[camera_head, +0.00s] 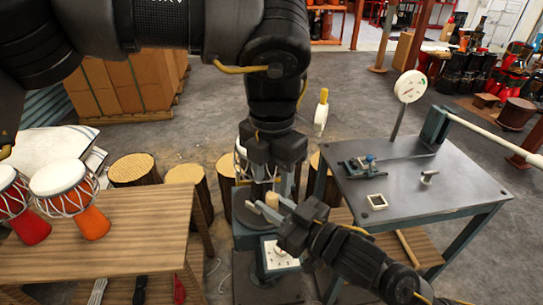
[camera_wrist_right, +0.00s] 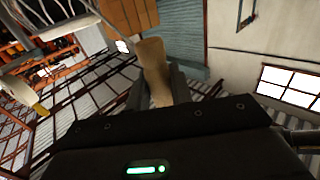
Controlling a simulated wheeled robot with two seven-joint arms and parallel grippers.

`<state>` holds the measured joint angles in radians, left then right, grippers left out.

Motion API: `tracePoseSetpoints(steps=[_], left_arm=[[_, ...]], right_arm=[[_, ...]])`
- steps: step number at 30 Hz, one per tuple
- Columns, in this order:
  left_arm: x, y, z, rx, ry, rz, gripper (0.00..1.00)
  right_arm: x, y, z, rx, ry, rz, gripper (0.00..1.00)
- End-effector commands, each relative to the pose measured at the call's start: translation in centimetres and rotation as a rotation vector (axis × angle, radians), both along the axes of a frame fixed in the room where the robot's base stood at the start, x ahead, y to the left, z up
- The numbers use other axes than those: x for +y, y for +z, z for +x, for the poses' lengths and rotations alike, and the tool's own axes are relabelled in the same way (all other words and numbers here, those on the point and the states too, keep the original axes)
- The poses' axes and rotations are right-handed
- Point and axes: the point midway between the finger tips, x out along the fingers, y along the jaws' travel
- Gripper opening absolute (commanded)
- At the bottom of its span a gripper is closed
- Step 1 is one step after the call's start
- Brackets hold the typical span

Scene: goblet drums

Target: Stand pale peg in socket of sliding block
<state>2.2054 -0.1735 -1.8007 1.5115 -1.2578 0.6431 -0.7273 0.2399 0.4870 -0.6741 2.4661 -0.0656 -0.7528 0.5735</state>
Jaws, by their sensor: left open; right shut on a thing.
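The pale peg (camera_head: 272,200) is in my right gripper (camera_head: 283,211), low in the middle of the head view. In the right wrist view the tan peg (camera_wrist_right: 154,72) stands out between the shut fingers. My left gripper (camera_head: 270,187) points down from above, open, with its fingertips close around or just above the peg's top; I cannot tell if they touch it. I cannot tell which, if either, is the sliding block; no socket is clear.
A green machine with a round top (camera_head: 249,216) and a dial stands below the grippers. A wooden table (camera_head: 140,220) with drums (camera_head: 62,180) stands at left.

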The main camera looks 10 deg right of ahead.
Motion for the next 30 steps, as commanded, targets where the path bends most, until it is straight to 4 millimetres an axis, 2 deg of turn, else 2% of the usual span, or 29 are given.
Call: tracePoseSetpoints(steps=[3,9,15,23,30], left_arm=[[0.0,-2.3,-0.1,0.003,-0.001,0.001,0.48],[0.0,-5.0,0.0,0.002,0.0,0.001,0.48],[0.0,-6.1,0.0,0.0,0.001,-0.001,0.48],[0.0,-6.2,0.0,0.0,0.001,-0.001,0.48],[0.0,-6.2,0.0,0.0,0.001,-0.001,0.2]], right_arm=[[0.0,0.0,0.0,0.0,0.0,0.0,0.0],[0.0,0.0,0.0,0.0,0.0,0.0,0.0],[0.0,0.0,0.0,0.0,0.0,0.0,0.0],[0.0,0.0,0.0,0.0,0.0,0.0,0.0],[0.0,0.0,0.0,0.0,0.0,0.0,0.0]])
